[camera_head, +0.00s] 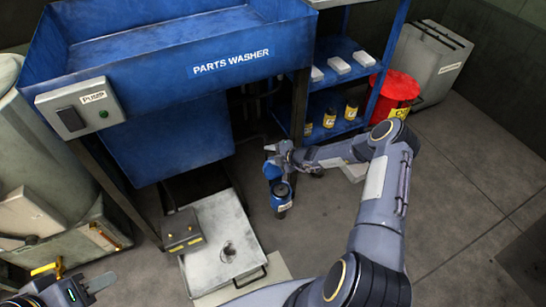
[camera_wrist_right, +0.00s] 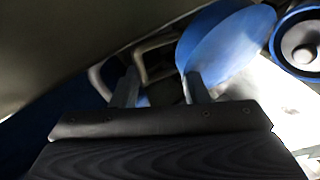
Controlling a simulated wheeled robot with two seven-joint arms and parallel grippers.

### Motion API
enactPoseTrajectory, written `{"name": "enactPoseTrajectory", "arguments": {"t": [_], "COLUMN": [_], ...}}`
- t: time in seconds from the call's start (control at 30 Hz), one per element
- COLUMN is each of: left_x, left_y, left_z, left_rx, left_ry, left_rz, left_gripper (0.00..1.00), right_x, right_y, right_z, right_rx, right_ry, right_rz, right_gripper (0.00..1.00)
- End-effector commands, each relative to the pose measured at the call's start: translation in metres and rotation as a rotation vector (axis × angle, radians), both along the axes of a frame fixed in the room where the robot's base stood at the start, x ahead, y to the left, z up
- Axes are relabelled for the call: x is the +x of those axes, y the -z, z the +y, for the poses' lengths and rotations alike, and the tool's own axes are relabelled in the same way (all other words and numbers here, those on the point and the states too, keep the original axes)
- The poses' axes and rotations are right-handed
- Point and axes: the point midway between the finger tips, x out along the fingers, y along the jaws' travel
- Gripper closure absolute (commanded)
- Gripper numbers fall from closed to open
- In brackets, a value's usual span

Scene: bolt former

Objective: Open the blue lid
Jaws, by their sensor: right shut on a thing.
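The blue lid (camera_head: 272,169) is tilted up beside a small container with a blue round rim (camera_head: 283,190) on the floor side of the parts washer. In the right wrist view the lid is a blue disc (camera_wrist_right: 228,45), apart from the blue rim with its grey centre (camera_wrist_right: 302,38). My right gripper (camera_head: 280,153) is at the lid; its fingers (camera_wrist_right: 161,90) are shut on it, though the exact contact is partly hidden. My left gripper (camera_head: 82,282) is at the lower left, away from the lid; its opening is unclear.
The blue parts washer (camera_head: 160,70) with its pump box (camera_head: 80,109) stands behind. A grey tray (camera_head: 225,250) lies to the left of the container. Blue shelves (camera_head: 345,80) and a red bin (camera_head: 397,93) stand back right. The floor at right is clear.

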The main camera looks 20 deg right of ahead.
Motion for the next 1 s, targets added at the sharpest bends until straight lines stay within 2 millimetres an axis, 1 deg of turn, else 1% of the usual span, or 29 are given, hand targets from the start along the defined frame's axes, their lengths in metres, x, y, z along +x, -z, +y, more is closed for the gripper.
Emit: {"name": "enactPoseTrajectory", "arguments": {"t": [0.03, 0.53, 0.57, 0.63, 0.87, 1.0], "left_x": [0.000, 0.000, 0.000, 0.000, 0.000, 0.000], "left_y": [0.001, 0.002, 0.002, 0.002, 0.001, -0.006], "left_z": [0.000, 0.000, 0.000, 0.000, 0.000, 0.000], "left_rx": [0.000, 0.000, 0.000, 0.000, 0.000, 0.000], "left_ry": [0.000, 0.000, 0.000, 0.000, 0.000, 0.000], "left_rz": [0.000, 0.000, 0.000, 0.000, 0.000, 0.000], "left_gripper": [0.64, 0.64, 0.64, 0.64, 0.64, 0.64], "right_x": [-0.003, -0.005, -0.005, -0.005, -0.007, -0.017], "right_y": [0.007, 0.011, 0.011, 0.011, 0.010, 0.000], "right_z": [0.004, 0.004, 0.004, 0.004, 0.003, -0.004], "right_rx": [-0.002, -0.006, -0.006, -0.007, -0.005, -0.005], "right_ry": [-0.007, -0.010, -0.010, -0.010, -0.009, -0.007], "right_rz": [0.011, 0.018, 0.019, 0.020, 0.023, 0.023], "right_gripper": [1.00, 0.99, 0.60, 0.69, 0.69, 0.69]}}
